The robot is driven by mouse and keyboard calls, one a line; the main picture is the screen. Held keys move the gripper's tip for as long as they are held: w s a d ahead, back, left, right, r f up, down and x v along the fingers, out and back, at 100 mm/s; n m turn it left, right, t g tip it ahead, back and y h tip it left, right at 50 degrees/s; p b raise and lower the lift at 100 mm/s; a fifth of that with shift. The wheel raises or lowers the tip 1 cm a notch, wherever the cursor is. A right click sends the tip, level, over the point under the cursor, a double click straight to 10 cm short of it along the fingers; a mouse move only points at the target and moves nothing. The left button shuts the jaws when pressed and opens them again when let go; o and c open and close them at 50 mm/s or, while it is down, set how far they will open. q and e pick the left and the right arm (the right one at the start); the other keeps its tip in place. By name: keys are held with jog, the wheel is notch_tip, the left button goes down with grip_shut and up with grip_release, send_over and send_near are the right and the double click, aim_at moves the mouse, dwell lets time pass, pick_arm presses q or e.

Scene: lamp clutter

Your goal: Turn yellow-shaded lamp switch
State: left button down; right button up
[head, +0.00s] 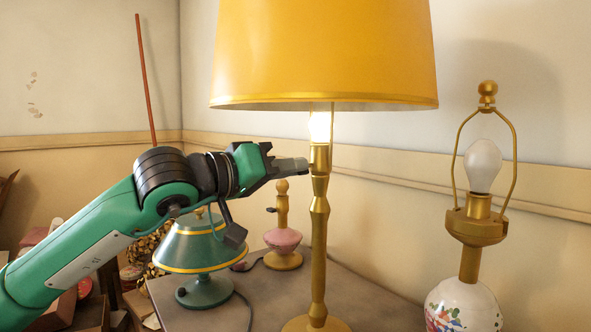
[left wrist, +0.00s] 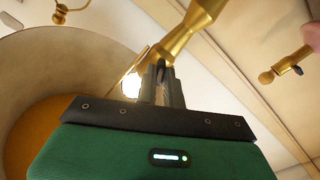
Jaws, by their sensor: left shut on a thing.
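The yellow-shaded lamp has a wide yellow shade (head: 325,55) and a tall brass stem (head: 319,240) on the table. Its bulb (head: 319,127) glows bright under the shade, and the lit bulb also shows in the left wrist view (left wrist: 131,86). My left gripper (head: 301,165) reaches in from the left, its fingertips at the stem just below the bulb. In the left wrist view its narrow fingers (left wrist: 162,80) are shut on the small switch at the socket, beside the brass stem (left wrist: 188,32). The fingers mostly hide the switch. My right gripper is not in view.
A small green lamp (head: 202,250) stands under my left arm. A brass lamp base with a pink body (head: 283,240) stands behind it. A shadeless lamp with a white bulb (head: 483,165) and a floral base stands at the right. Clutter and boxes fill the lower left.

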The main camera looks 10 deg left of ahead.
pick_arm(q)
jog(key=shift+m, duration=1.1)
jog(key=m, duration=0.3)
jog(key=shift+b, duration=0.3)
jog(key=c, duration=1.7)
grip_release()
